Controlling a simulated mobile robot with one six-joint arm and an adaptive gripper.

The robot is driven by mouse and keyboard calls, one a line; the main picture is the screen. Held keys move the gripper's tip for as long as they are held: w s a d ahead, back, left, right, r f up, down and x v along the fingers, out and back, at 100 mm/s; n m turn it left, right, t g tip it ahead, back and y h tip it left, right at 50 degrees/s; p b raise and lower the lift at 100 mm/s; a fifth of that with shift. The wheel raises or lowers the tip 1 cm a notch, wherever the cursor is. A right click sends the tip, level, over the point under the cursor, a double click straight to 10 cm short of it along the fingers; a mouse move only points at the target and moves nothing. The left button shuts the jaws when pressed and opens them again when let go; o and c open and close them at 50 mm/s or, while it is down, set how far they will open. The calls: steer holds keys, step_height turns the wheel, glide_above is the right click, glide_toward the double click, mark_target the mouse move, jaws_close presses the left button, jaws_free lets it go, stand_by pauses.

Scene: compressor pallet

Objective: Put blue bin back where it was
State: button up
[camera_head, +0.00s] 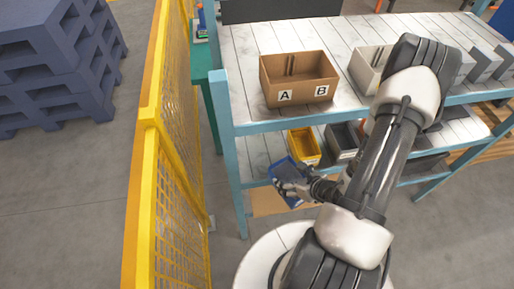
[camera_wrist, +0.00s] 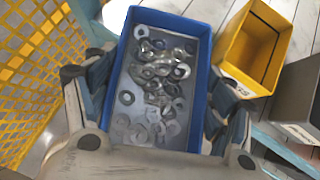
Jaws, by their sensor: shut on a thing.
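The blue bin (camera_wrist: 200,95) is in my gripper (camera_wrist: 160,120), whose fingers lie along its two sides in the wrist view. It holds many loose metal washers and rings (camera_wrist: 155,85). In the head view the blue bin (camera_head: 284,172) is at the front left of the lower shelf (camera_head: 254,158), partly hidden by my gripper (camera_head: 291,187), and looks tilted. I cannot tell whether it touches the shelf.
A yellow bin (camera_head: 304,147) stands right of the blue bin, with a grey bin (camera_head: 342,141) beyond it. A brown box (camera_head: 299,79) marked A and B sits on the upper shelf. A yellow mesh fence (camera_head: 175,160) is close on the left.

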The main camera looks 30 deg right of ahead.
mark_target(279, 164)
steer(key=w+b, duration=0.1)
steer(key=w, duration=0.1)
steer(key=w+b, duration=0.2)
steer(key=w, duration=0.1)
steer(key=shift+w+a+f+b, duration=0.2)
steer(key=shift+w+a+b, duration=0.15)
steer(key=shift+a, duration=0.05)
steer(key=w+b, duration=0.1)
steer(key=b, duration=0.1)
steer(key=shift+d+f+b, duration=0.1)
steer(key=shift+b, duration=0.25)
steer(key=b, duration=0.2)
steer(key=w+b, duration=0.1)
steer(key=shift+w+a+b, duration=0.2)
steer(key=shift+w+b, duration=0.1)
steer(key=shift+b, duration=0.1)
steer(key=shift+w+a+f+b, duration=0.15)
steer(key=shift+w+f+b, duration=0.25)
steer(key=shift+w, duration=1.1)
steer(key=shift+w+a+f+b, duration=0.15)
steer(key=shift+w+f, duration=0.4)
steer(key=shift+w, duration=0.9)
steer(key=shift+w+a+f+b, duration=0.15)
steer(key=shift+w+f+b, duration=0.25)
steer(key=shift+w, duration=1.1)
steer(key=shift+f, duration=0.2)
steer(key=o, duration=1.8)
